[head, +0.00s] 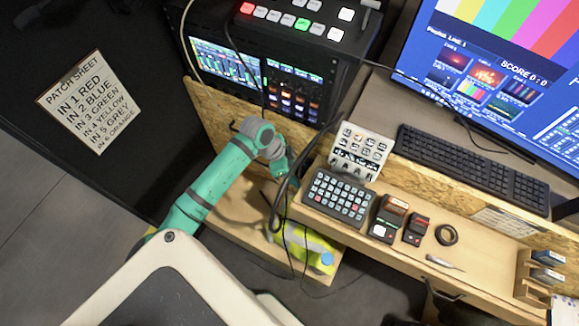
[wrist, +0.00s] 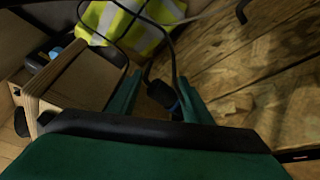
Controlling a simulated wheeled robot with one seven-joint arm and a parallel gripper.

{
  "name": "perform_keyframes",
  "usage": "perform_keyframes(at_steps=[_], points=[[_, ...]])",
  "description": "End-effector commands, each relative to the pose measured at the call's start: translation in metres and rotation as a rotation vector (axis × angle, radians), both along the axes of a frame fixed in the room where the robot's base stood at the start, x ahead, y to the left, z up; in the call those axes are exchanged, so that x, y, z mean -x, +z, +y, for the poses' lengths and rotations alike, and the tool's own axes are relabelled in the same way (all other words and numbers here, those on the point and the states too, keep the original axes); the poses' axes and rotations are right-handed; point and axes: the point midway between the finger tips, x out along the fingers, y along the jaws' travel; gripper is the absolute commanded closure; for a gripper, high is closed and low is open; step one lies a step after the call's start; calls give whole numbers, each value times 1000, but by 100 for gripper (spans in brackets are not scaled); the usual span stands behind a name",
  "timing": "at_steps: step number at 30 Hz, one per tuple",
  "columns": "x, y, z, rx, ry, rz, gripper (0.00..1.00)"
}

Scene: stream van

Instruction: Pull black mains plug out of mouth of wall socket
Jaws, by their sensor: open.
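In the wrist view the black mains plug (wrist: 161,94) lies between the two green fingers of my gripper (wrist: 160,82). The fingers are apart, and I cannot tell whether either one touches the plug. A dark cable runs from the plug towards the top of the picture. A small blue patch (wrist: 175,107) shows at the plug's near end. The mouth of the wall socket is not clearly seen; my gripper's body hides that area. In the head view my gripper (head: 287,180) points down beside the hanging black cables, and the plug cannot be made out.
A wooden panel (wrist: 245,70) fills the right of the wrist view. A wooden box edge (wrist: 75,85) and a yellow hi-vis vest (wrist: 130,22) are at the left and top. Loose black cables (head: 283,205) hang close to my gripper. A desk with a small keypad (head: 340,197) stands right.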

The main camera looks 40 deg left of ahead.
Motion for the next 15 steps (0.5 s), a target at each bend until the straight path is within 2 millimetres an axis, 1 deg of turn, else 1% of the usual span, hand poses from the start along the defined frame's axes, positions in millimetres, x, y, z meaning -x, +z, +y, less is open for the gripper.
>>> perform_keyframes(at_steps=[3, 6, 15], points=[[-3, -10, -3, 1, 1, 1, 55], [-4, -15, -5, 0, 1, 0, 55], [-4, -17, -6, -1, 0, 1, 55]])
